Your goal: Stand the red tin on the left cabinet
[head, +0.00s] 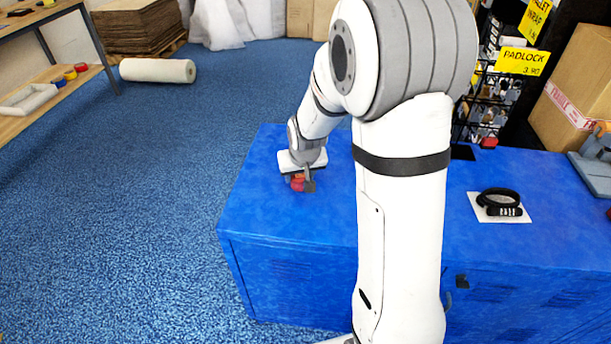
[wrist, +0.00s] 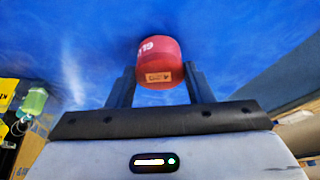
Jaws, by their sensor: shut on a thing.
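The red tin (wrist: 158,62) is between the two fingers of my gripper (wrist: 160,85) in the wrist view, with pale lettering and a small label on its side. In the head view the red tin (head: 298,184) shows low under my gripper (head: 300,181), partly hidden by it. My gripper is shut on the tin. It is over the left part of the blue cabinet top (head: 262,205). I cannot tell whether the tin's base touches the top.
A cardboard box (head: 580,90) and a grey device (head: 597,165) are at the far right. A rack with yellow signs (head: 522,61) stands behind. Blue floor is open at left.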

